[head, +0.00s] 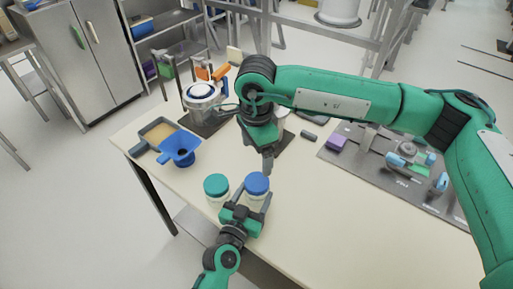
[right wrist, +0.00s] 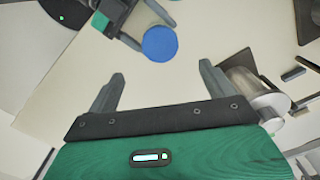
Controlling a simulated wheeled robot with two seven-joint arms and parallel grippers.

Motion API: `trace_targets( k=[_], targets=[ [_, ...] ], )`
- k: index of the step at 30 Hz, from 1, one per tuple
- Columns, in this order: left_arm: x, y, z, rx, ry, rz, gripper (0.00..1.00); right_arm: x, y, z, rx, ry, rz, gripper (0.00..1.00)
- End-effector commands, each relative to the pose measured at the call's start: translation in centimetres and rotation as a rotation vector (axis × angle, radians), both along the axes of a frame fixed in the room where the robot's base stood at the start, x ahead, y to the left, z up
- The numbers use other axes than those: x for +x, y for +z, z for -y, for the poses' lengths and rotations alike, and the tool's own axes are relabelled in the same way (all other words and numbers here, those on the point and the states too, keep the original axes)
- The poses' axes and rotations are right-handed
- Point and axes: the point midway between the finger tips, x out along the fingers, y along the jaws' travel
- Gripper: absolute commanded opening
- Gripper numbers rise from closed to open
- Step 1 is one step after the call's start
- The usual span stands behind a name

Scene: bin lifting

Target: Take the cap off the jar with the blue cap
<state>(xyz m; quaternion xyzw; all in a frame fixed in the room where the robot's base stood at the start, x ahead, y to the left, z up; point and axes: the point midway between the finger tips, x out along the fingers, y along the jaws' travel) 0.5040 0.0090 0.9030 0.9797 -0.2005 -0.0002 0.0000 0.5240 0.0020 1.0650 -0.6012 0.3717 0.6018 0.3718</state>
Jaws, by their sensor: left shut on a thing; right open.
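The jar (head: 252,200) with the blue cap (head: 257,183) stands on the table near its front edge. The cap is on the jar. My left gripper (head: 250,205) is shut on this jar's body from the front, below the cap. The cap also shows from above in the right wrist view (right wrist: 160,44). A similar jar with a green cap (head: 216,184) stands just to the left. My right gripper (head: 267,160) is above the table behind the blue-capped jar. In the right wrist view its fingers (right wrist: 161,90) are spread and empty, with the cap beyond them.
A blue funnel-like container (head: 180,148) and a grey tray (head: 158,134) stand at the left. A clear pitcher (head: 203,95) stands at the back. A grey mat (head: 345,160) with a purple block (head: 337,142) lies at the right. The table's front right is clear.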

Motion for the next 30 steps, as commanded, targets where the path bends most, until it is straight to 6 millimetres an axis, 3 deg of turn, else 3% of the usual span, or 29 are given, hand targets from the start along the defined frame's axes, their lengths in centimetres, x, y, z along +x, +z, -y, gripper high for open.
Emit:
trace_targets(
  k=[6, 11, 30],
  targets=[
    [0.0, 0.0, 0.0, 0.000, 0.000, 0.000, 0.22, 0.0, 0.8, 0.0, 0.000, 0.180, 0.000, 0.86],
    [0.0, 0.0, 0.0, 0.000, 0.000, 0.000, 0.22, 0.0, 0.5, 0.0, 0.000, 0.219, -0.001, 0.86],
    [0.0, 0.0, 0.0, 0.000, 0.000, 0.000, 0.22, 0.0, -9.8, 0.1, -0.001, 0.217, -0.002, 0.86]
  ],
)
